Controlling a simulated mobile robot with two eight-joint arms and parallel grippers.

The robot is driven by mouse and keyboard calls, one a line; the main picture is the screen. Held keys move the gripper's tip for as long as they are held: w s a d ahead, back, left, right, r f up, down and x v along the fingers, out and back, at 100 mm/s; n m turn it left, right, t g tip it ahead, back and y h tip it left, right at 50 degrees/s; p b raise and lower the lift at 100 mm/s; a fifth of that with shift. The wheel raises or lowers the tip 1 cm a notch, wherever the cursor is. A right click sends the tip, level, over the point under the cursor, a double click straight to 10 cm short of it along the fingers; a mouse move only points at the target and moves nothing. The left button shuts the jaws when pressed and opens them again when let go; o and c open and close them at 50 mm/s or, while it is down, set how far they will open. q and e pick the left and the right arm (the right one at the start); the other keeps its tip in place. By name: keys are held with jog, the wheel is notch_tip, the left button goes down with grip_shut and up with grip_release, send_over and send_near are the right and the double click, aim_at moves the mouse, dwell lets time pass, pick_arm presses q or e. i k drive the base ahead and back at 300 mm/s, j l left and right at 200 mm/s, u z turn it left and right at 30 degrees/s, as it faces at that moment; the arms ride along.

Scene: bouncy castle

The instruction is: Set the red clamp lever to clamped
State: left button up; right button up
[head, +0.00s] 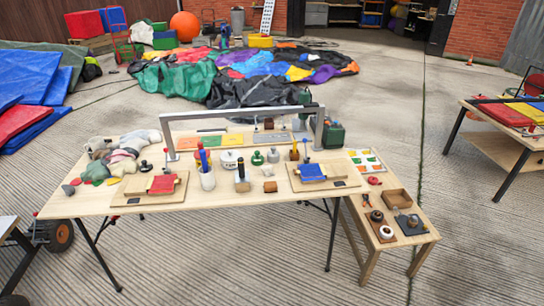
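On the left of the long wooden table is a small wooden board (130,198) with a red piece (163,185) on it. A dark knob (146,166) stands at its back edge, and a small reddish upright part (166,153) shows just behind. On the right is a similar board (338,183) with a blue piece (312,172). The red clamp lever is too small to make out surely, and I cannot tell whether it is clamped. Neither of my grippers is in view.
A grey metal frame (240,112) spans the table's back. A low side bench (412,238) adjoins at the right. Open concrete floor (230,260) lies in front.

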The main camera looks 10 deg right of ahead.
aim_at(165, 151)
jog(key=i+j+z, duration=0.45)
jog(key=i+j, duration=1.55)
jog(key=i, duration=0.1)
